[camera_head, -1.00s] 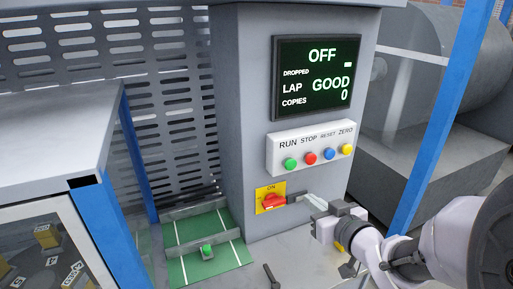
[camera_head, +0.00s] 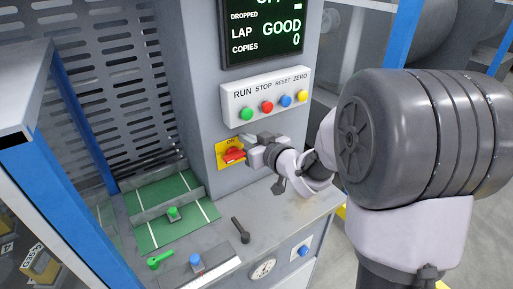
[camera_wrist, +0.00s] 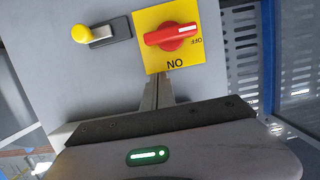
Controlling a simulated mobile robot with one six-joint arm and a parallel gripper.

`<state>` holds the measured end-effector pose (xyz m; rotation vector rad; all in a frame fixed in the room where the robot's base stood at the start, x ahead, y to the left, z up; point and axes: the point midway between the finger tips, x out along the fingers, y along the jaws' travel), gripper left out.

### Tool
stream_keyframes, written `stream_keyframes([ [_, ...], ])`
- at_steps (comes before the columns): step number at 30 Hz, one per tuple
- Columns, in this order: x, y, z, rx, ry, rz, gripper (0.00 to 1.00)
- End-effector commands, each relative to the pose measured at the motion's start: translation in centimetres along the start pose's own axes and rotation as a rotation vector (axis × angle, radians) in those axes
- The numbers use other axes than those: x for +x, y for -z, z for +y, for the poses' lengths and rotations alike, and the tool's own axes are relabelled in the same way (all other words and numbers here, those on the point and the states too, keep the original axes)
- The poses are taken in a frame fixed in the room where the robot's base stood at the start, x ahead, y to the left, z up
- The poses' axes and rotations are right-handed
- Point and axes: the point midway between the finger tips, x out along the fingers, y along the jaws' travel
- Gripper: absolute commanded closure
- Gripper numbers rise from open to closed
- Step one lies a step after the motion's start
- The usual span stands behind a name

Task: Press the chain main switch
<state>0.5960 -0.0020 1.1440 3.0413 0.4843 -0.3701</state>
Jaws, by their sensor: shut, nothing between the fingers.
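A red rotary switch (camera_head: 233,156) sits on a yellow plate (camera_head: 222,151) on the grey cabinet, below the row of buttons. In the wrist view the red knob (camera_wrist: 171,36) lies across the yellow plate (camera_wrist: 153,58), upside down, with ON and OFF marks. The white mark on the knob is at the OFF end. My gripper (camera_head: 246,140) is shut and empty, just right of the switch. In the wrist view its fingertips (camera_wrist: 160,76) are at the plate's ON edge, apart from the knob in the picture. Contact with the plate cannot be told.
A button box (camera_head: 265,95) with RUN, STOP, RESET and ZERO is above, under a display (camera_head: 265,35). A yellow-tipped lever (camera_wrist: 88,34) is beside the switch. Below are a green panel with a green button (camera_head: 173,212), a black lever (camera_head: 240,230) and a blue button (camera_head: 196,262).

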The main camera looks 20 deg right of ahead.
Motion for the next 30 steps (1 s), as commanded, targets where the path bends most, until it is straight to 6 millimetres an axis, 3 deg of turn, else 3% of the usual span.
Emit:
stream_keyframes([
  [1, 0.2, -1.6, 0.1, 0.003, -0.001, -0.005, 1.0],
  [7, 0.6, -3.4, 0.1, 0.003, -0.003, -0.005, 1.0],
  [30, 0.6, -3.7, 0.2, 0.064, 0.014, -0.003, 1.0],
])
